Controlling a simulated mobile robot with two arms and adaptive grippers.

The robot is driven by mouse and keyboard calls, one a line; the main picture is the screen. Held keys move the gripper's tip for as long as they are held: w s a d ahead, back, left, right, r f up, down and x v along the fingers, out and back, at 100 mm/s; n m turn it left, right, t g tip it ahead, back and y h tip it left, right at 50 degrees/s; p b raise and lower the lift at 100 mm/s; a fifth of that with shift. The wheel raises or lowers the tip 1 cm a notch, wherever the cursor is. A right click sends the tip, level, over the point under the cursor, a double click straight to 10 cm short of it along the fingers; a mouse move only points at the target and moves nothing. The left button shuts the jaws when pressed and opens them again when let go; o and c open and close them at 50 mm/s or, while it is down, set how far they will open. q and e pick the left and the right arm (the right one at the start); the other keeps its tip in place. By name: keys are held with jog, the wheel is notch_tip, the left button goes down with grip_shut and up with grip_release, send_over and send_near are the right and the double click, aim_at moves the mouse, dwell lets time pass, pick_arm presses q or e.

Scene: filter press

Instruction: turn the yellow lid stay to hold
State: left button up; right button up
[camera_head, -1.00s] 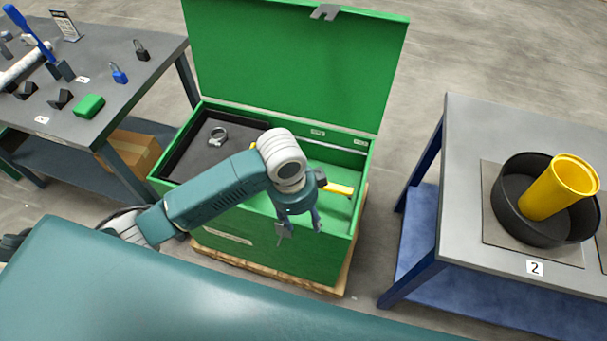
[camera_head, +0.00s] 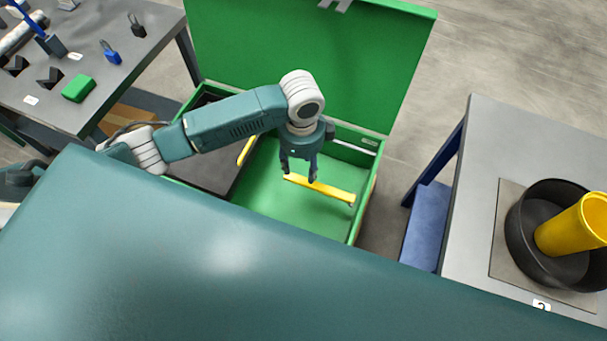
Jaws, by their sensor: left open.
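The yellow lid stay (camera_head: 332,191) is a bar that shows inside the green chest (camera_head: 366,212), slanting down to the right. A second yellow piece (camera_head: 245,152) shows farther left in the chest, below my arm; I cannot tell whether it is part of the stay. The chest's green lid (camera_head: 310,55) stands open at the back. My left gripper (camera_head: 299,174) points down with its fingers apart, at the left end of the yellow bar. I cannot tell whether the fingers touch the bar. My right gripper is not in view.
A grey table (camera_head: 480,190) on the right bears a black pan (camera_head: 520,225) with a yellow cylinder (camera_head: 575,228). A grey bench (camera_head: 105,85) at the upper left bears padlocks and a green block (camera_head: 79,88). My own teal body covers the lower part of the view.

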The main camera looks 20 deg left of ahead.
aim_at(302, 182)
pick_arm(q)
notch_tip(302, 182, down, 5)
jog(key=shift+s+f, duration=0.1)
jog(key=shift+f, duration=1.4)
jog(key=shift+c, duration=0.2)
grip_shut()
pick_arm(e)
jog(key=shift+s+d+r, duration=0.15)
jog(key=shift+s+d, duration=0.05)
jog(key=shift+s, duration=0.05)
